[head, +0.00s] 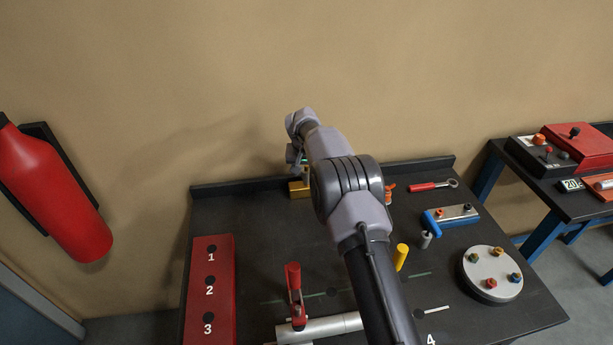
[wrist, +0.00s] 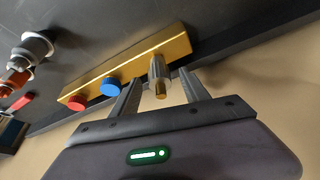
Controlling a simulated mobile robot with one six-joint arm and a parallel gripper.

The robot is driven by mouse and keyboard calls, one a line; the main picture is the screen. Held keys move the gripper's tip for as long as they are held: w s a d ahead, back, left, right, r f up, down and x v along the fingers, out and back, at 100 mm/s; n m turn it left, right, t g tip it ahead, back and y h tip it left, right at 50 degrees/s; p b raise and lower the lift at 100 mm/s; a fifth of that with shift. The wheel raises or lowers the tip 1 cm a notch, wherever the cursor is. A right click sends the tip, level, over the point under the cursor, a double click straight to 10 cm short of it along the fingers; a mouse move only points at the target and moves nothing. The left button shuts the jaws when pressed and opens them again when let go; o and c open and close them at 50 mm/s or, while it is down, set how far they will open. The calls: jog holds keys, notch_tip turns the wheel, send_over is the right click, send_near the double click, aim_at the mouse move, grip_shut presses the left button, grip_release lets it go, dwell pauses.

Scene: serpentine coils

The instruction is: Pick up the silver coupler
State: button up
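The silver coupler (wrist: 157,67) is a ribbed grey cylinder with a brass-coloured end. In the wrist view it sits at the right part of a long brass block (wrist: 178,42), beside a blue knob (wrist: 110,86) and a red knob (wrist: 77,102). My gripper (wrist: 160,77) is open, with one finger on each side of the coupler in the picture and a visible gap to each. I cannot tell how deep the fingers reach. In the head view, part of the brass block (head: 299,189) shows at the table's back edge; my arm hides the coupler there.
The black table (head: 250,220) has a raised back rim close behind the block. A red numbered block (head: 209,290), a red-handled clamp (head: 294,290), a yellow peg (head: 401,256) and a round white plate (head: 492,274) stand nearer. A wall is behind the table.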

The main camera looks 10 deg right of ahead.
grip_shut()
